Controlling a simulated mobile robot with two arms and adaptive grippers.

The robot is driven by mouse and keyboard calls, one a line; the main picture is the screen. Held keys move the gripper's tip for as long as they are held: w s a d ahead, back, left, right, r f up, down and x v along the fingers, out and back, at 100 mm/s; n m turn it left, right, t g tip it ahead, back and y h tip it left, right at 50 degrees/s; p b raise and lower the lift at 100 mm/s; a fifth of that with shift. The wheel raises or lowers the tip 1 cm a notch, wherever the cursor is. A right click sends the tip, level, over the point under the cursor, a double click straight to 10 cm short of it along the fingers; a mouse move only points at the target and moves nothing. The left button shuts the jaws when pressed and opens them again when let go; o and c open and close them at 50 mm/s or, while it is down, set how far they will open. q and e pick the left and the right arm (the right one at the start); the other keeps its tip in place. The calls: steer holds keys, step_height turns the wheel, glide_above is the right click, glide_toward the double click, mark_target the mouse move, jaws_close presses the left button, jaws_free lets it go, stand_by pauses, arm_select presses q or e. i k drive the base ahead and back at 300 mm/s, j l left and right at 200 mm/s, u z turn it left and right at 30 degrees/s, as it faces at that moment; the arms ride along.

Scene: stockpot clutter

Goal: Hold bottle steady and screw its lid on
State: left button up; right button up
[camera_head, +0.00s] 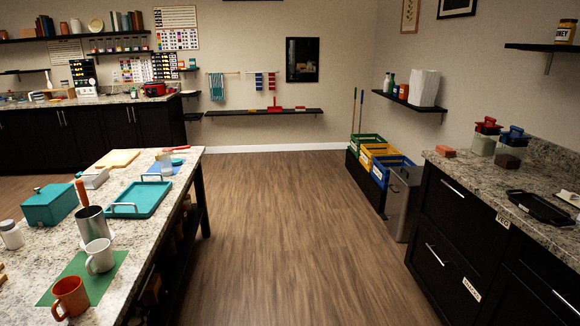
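Neither of my grippers shows in the head view. A small pale bottle or jar (165,163) stands upright at the far right end of the granite island (128,240), by a blue mat (152,177). A flat teal round piece (179,161), perhaps a lid, lies beside it; it is too small to be sure. A second white bottle (11,236) with a greyish top stands at the island's left edge. I cannot tell which bottle the task means.
The island also holds a teal box (50,203), a teal tray (141,198), a metal cup (91,224), a white mug (99,256) and an orange mug (70,297). Open wood floor (290,230) lies between the island and the right counter (490,185). Coloured bins (375,160) stand beyond.

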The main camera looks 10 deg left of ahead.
mark_target(164, 156)
steer(key=i+j+u, duration=0.15)
steer(key=i+u, duration=0.15)
steer(key=i, duration=0.6)
steer(key=i+u, duration=0.3)
steer(key=i, duration=0.55)
steer(key=i+l+u, duration=0.1)
steer(key=i, duration=0.5)
steer(key=i+l+u, duration=0.15)
steer(key=i, duration=0.4)
steer(key=i+l+u, duration=0.1)
steer(key=i, duration=0.5)
steer(key=i+l+u, duration=0.3)
steer(key=i+u, duration=0.15)
steer(key=i, duration=0.15)
steer(key=i+l+u, duration=0.45)
steer(key=i, duration=0.05)
